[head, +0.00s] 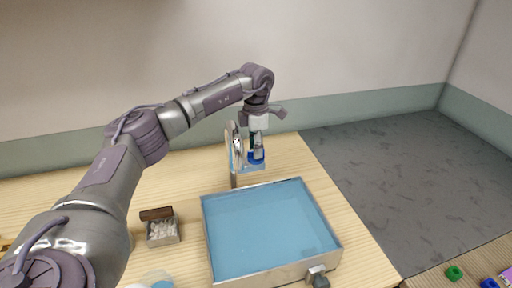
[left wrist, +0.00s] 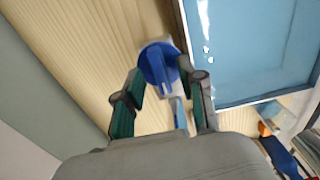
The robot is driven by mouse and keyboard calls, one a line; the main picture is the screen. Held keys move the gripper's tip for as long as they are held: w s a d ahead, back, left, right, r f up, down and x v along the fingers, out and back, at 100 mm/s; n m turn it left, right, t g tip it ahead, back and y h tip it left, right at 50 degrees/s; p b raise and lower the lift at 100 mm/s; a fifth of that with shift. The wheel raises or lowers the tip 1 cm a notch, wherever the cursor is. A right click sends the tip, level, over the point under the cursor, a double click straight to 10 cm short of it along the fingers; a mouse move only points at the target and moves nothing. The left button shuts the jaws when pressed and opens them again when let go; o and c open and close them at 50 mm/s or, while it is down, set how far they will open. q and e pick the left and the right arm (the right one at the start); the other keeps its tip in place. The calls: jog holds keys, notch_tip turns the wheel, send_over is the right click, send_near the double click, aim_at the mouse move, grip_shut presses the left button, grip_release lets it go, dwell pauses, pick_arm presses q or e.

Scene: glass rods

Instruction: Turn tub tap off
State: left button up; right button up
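The tub (head: 212,248) is a shallow metal-rimmed basin of blue water on the wooden table. It also shows at the upper right of the left wrist view (left wrist: 184,30). A tap with a blue handle (head: 256,156) stands behind the tub. In the left wrist view the round blue handle with its raised bar (left wrist: 158,66) lies at the fingertips. My left gripper (head: 257,142) points down over the tap. Its green-padded fingers (left wrist: 165,90) are spread, one on each side of the handle; contact cannot be told. My right gripper is out of view.
A grey fitting with a dark knob (head: 319,277) is on the tub's front right corner. A round disc-like thing on a stand (head: 235,150) is close left of the gripper. A small box of pale pieces (head: 162,232) and a brown block (head: 156,213) lie left of the tub.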

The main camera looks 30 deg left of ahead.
pick_arm(q)
notch_tip(320, 180, up, 12)
jog(key=shift+f, duration=0.15)
dwell(0.6)
